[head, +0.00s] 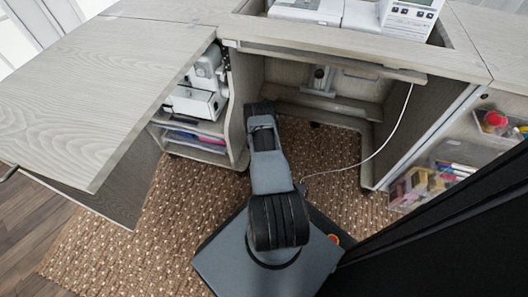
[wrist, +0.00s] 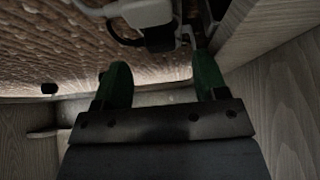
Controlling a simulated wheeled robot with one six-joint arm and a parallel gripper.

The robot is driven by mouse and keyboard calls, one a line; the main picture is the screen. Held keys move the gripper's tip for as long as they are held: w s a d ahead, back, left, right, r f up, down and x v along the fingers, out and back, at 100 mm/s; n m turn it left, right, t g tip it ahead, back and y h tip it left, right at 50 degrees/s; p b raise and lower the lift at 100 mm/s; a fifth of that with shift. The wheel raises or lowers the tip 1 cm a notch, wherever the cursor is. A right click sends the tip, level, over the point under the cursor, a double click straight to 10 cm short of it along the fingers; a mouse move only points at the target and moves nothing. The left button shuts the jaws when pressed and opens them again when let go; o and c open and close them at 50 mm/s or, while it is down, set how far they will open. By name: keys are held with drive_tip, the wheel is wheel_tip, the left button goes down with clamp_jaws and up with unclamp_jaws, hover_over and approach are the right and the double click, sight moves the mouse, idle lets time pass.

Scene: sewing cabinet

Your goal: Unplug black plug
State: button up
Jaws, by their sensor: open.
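In the wrist view my gripper (wrist: 162,84) has two green-tipped fingers spread apart with nothing between them. A dark, blocky thing that looks like the black plug (wrist: 160,40) is just beyond the fingertips, apart from them. A black cord (wrist: 117,37) runs from its left side. It sits against a white block (wrist: 145,12), which may be a socket or power strip. The picture is dim, so how the plug joins the white block is unclear. In the head view my arm reaches into the cabinet's knee space, and the gripper and plug are hidden.
Wooden cabinet panels stand close on the right (wrist: 285,110) and left (wrist: 28,157) in the wrist view. The sewing cabinet (head: 350,43) surrounds my arm, with a white cable (head: 386,142) hanging at right. Patterned carpet (head: 150,225) covers the floor, open at left.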

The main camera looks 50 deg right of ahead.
drive_tip(key=shift+b+x, duration=1.1)
drive_tip(key=shift+x, duration=1.05)
drive_tip(key=shift+c, duration=0.5)
drive_tip(key=c, duration=1)
